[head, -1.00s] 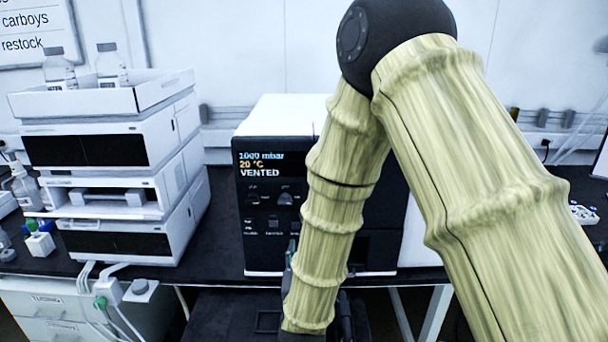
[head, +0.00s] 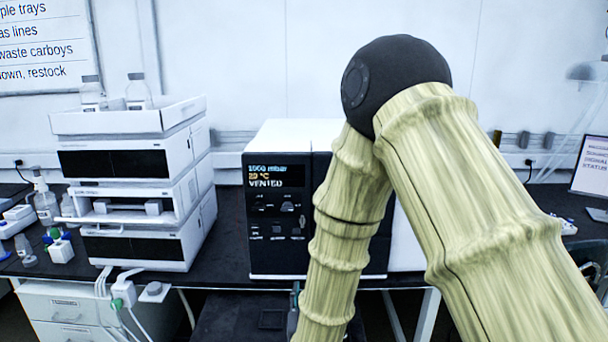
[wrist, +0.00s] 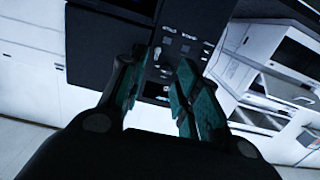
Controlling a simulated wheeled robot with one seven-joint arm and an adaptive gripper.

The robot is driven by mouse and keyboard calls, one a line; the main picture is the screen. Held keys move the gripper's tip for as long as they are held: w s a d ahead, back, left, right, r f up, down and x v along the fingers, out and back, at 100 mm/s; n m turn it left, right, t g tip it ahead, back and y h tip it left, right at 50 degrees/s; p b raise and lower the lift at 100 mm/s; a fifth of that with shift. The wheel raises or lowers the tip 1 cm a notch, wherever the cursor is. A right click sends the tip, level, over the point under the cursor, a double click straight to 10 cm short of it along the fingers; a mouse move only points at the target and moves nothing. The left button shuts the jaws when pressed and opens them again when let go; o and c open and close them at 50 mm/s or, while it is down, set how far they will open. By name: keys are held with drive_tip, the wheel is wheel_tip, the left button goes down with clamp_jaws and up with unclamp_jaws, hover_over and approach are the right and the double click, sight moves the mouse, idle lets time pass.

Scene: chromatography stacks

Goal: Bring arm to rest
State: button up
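My arm, in pale green ribbed covers, fills the right half of the head view, bent at a dark elbow. Its lower part runs down in front of a black-fronted instrument (head: 275,255), and its end leaves the bottom of the picture. My gripper (wrist: 156,75) shows in the wrist view with its two teal-padded fingers apart. Nothing shows between them. Beyond the fingertips is the instrument's dark front panel (wrist: 105,45) with small buttons.
A stack of white instruments (head: 185,190) stands left on the black bench (head: 30,265), with a tray (head: 125,122) and two bottles on top. White drawers (head: 62,312) and cables are below. A sign (head: 590,165) stands at right. The instrument's display reads VENTED.

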drive_tip(key=s+d+f+g, duration=0.3)
drive_tip(key=s+d+f, duration=0.1)
drive_tip(key=f, duration=0.4)
drive_tip(key=s+d+f+g, duration=0.2)
drive_tip(key=s+d+f, duration=0.15)
drive_tip(key=f, duration=0.45)
drive_tip(key=s+d+f+g, duration=0.3)
drive_tip(key=s+d+f, duration=0.15)
drive_tip(key=f, duration=0.35)
drive_tip(key=s+d+f+g, duration=0.3)
drive_tip(key=s+f, duration=0.1)
drive_tip(key=s, duration=0.5)
drive_tip(key=s+d+f+g, duration=0.3)
drive_tip(key=s+f, duration=0.2)
drive_tip(key=s, duration=0.4)
drive_tip(key=s+d+f+g, duration=0.3)
drive_tip(key=s+d+f, duration=0.1)
drive_tip(key=s, duration=0.5)
drive_tip(key=shift+f+m, duration=0.3)
drive_tip(key=shift+f, duration=0.2)
drive_tip(key=shift+o, duration=0.2)
